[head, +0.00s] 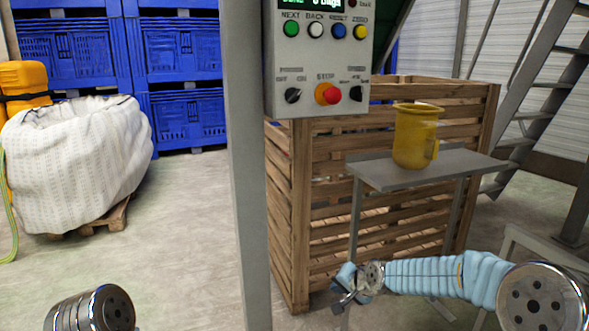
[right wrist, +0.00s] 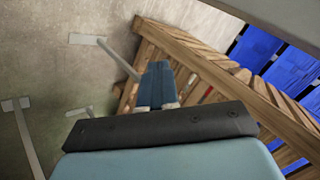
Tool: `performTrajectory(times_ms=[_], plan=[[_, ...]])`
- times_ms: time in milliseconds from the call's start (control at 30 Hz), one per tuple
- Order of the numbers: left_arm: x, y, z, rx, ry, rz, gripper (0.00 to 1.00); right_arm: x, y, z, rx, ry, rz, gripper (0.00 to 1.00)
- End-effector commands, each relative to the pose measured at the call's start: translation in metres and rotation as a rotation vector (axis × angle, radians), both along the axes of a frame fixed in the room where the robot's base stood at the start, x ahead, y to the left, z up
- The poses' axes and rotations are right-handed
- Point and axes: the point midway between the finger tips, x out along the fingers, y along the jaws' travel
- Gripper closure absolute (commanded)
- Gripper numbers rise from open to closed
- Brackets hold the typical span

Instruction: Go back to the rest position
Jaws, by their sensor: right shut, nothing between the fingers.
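My right arm comes in from the lower right in a pale blue sleeve. Its gripper (head: 343,300) is low in front of the wooden crate, below and left of the small grey shelf. In the right wrist view the right gripper's blue fingers (right wrist: 157,84) are together, with nothing between them. A rounded metal part of my left arm shows at the bottom left of the head view; the left gripper is out of view.
A control box (head: 318,72) hangs beside a grey post (head: 246,190). A yellow jug (head: 416,136) stands on the grey shelf (head: 385,176) before the slatted wooden crate (head: 288,200). A white sack (head: 75,160) and blue crates (head: 185,115) are left. The floor between sack and post is clear.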

Motion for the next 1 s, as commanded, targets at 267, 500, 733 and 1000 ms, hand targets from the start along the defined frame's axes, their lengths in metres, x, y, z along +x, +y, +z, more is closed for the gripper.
performTrajectory(times_ms=[267,500,733,1000], plan=[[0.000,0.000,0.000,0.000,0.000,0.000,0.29,-0.142,-0.001,-0.204,-0.141,0.253,0.211,1.00],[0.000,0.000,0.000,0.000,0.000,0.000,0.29,-0.286,0.000,-0.282,-0.188,0.420,0.394,1.00],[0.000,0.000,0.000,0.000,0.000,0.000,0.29,-0.338,0.001,-0.293,-0.195,0.470,0.465,1.00],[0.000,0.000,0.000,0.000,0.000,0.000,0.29,-0.338,0.001,-0.293,-0.196,0.469,0.466,1.00]])
